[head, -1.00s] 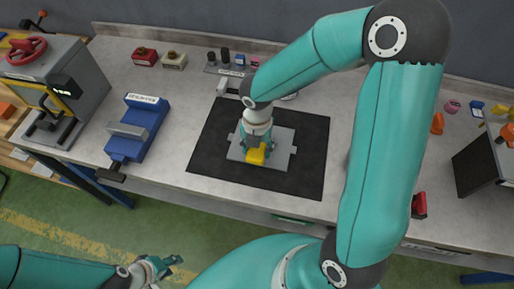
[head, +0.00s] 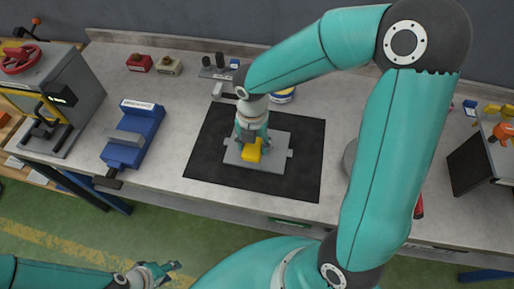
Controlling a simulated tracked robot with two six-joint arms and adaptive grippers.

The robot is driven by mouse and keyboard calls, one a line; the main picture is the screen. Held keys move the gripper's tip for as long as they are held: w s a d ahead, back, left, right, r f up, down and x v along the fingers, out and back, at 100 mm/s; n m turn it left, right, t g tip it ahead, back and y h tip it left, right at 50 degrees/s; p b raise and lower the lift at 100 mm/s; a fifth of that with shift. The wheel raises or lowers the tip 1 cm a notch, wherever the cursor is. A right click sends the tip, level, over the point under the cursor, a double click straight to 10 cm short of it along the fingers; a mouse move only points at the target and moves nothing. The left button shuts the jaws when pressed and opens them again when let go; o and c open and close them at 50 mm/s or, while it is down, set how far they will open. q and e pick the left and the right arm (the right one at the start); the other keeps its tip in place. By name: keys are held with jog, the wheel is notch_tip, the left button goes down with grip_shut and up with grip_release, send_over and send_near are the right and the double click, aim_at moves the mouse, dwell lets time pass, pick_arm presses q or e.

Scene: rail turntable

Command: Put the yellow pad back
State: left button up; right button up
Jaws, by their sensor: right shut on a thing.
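The yellow pad (head: 251,153) is in my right gripper (head: 252,141), which reaches down from above and is shut on it. The pad shows over the left-middle part of a grey plate (head: 277,161) that lies on a black mat (head: 308,180). I cannot tell whether the pad touches the plate. The gripper hides the far side of the pad. My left gripper (head: 164,271) is low at the lower left, in front of the bench and away from the pad. It looks open and empty.
A blue vise (head: 134,137) stands left of the mat, and a grey machine with a red handwheel (head: 21,57) is further left. Red and cream button boxes (head: 139,62) and small parts stand at the back. My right arm covers much of the bench's right side.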

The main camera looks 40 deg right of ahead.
jog(key=shift+s+d, duration=0.2)
jog(key=shift+s, duration=0.25)
jog(key=r, duration=0.1)
jog(key=w+d+r+m, duration=0.2)
jog(key=shift+d+r, duration=0.15)
jog(key=shift+r, duration=0.25)
jog(key=w+d+r+m+b, duration=0.25)
jog(key=d+r+m, duration=0.2)
jog(key=d, duration=0.25)
jog(key=w+d+r+m+b, duration=0.1)
jog(key=w+d+r+m, duration=0.25)
jog(key=d+r, duration=0.2)
jog(key=m+b, duration=0.3)
send_over(306, 109)
notch_tip(306, 109, down, 3)
notch_tip(306, 109, down, 14)
jog(key=shift+s+a+f, duration=0.1)
jog(key=shift+s, duration=0.05)
jog(key=shift+f, duration=2.3)
